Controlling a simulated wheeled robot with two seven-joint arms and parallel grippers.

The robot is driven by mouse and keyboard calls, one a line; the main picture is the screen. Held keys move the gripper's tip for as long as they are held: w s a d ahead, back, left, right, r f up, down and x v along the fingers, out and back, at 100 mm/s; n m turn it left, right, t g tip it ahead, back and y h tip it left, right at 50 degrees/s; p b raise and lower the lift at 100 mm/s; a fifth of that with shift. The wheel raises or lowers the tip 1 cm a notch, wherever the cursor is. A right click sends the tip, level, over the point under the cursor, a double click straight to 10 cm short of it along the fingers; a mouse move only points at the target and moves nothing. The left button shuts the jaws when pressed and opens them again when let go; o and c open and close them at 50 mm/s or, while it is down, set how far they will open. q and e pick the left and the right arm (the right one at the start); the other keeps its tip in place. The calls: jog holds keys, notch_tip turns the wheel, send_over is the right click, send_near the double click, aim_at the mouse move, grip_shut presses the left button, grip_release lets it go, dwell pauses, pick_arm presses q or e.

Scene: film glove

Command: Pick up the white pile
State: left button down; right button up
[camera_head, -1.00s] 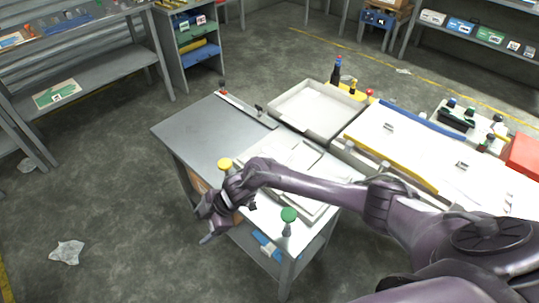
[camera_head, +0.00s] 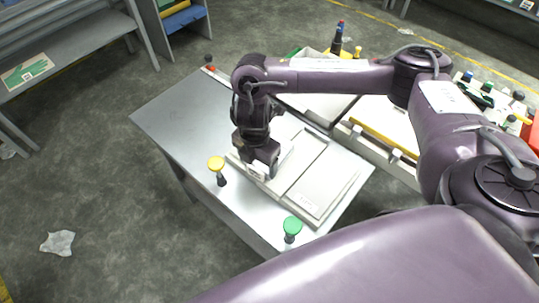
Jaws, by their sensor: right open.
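A shallow white tray (camera_head: 309,222) on the grey metal table holds flat white piles side by side. One white pile (camera_head: 322,186) lies clear on the right side of the tray. Another white pile (camera_head: 300,150) lies to its left, partly hidden by my right gripper. My right gripper (camera_head: 262,173) points down over the left part of the tray, near its front edge. It is open; I cannot tell whether its fingertips touch the pile. My left gripper is not in view.
A yellow-topped post (camera_head: 216,164) and a green-topped post (camera_head: 292,226) stand along the front of the table (camera_head: 185,112). Bottles (camera_head: 337,40) stand behind. The table's left part is clear. A white scrap (camera_head: 57,243) lies on the floor.

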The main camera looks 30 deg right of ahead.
aim_at(255, 170)
jog(key=f, duration=0.3)
jog(key=shift+w+a, duration=0.15)
jog(key=shift+a, duration=0.25)
jog(key=shift+f, duration=0.7)
jog(key=c, duration=0.6)
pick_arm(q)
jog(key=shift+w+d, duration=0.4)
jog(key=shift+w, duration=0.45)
pick_arm(e)
jog(key=c, duration=0.6)
